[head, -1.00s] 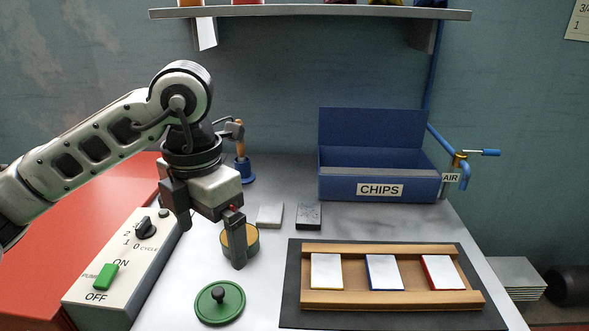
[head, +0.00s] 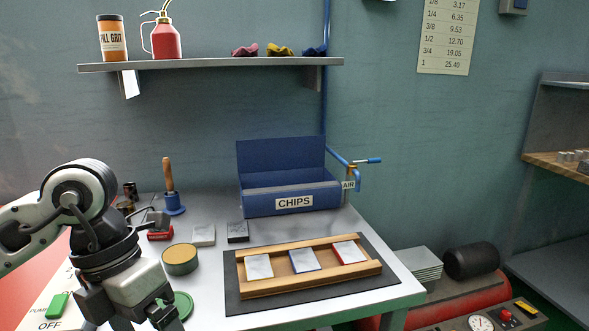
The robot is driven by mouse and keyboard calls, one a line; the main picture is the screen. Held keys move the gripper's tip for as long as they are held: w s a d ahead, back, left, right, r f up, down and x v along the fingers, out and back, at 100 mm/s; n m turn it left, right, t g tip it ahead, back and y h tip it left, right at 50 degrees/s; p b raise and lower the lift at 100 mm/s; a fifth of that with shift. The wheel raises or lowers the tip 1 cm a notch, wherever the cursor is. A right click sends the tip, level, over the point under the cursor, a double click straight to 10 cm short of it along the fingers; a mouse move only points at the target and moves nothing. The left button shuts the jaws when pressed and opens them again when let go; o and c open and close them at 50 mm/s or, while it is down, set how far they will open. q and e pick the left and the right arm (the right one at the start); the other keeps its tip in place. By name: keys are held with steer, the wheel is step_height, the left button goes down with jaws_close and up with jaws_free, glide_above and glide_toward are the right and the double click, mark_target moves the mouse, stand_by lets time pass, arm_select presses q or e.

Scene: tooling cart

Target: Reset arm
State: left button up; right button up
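My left arm comes in at the lower left of the head view. Its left gripper (head: 128,314) hangs at the bottom edge, fingers apart and nothing seen between them. The fingertips are partly cut off by the frame. The gripper is in front of the round tin (head: 180,261) and covers part of the green lid (head: 184,303). My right arm and gripper are not in view.
The blue CHIPS box (head: 293,203) stands at the back of the cart. A wooden rack (head: 262,288) with three plates lies on a dark mat (head: 388,271). A shelf (head: 210,65) hangs above.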

arm_select(q)
steer(key=s+d+r+g+h, duration=0.2)
steer(key=s+d+g+h, duration=0.15)
steer(key=d+h, duration=0.4)
steer(key=s+d+r+g+h, duration=0.2)
steer(key=s+d+h, duration=0.2)
steer(key=d+h, duration=0.4)
steer(key=w+a+n+t+h, duration=0.1)
steer(key=w+n+t+h, duration=0.5)
steer(key=n+t, duration=1.25)
steer(key=w+a+f+n+t+y, duration=0.3)
steer(key=f+n+y, duration=0.2)
steer(key=n+y, duration=0.2)
steer(key=w+a+f+n+t+y, duration=0.3)
steer(key=f+n+t+y, duration=0.1)
steer(key=n+y, duration=0.25)
steer(key=s+a+f+n+g+y, duration=0.2)
steer(key=s+f+n+g+y, duration=0.1)
steer(key=f, duration=0.7)
steer(key=s+a+f+n+g+y, duration=0.3)
steer(key=s+f, duration=0.5)
steer(key=f, duration=0.3)
steer(key=shift+n+g+y, duration=0.6)
steer(key=shift+g, duration=0.4)
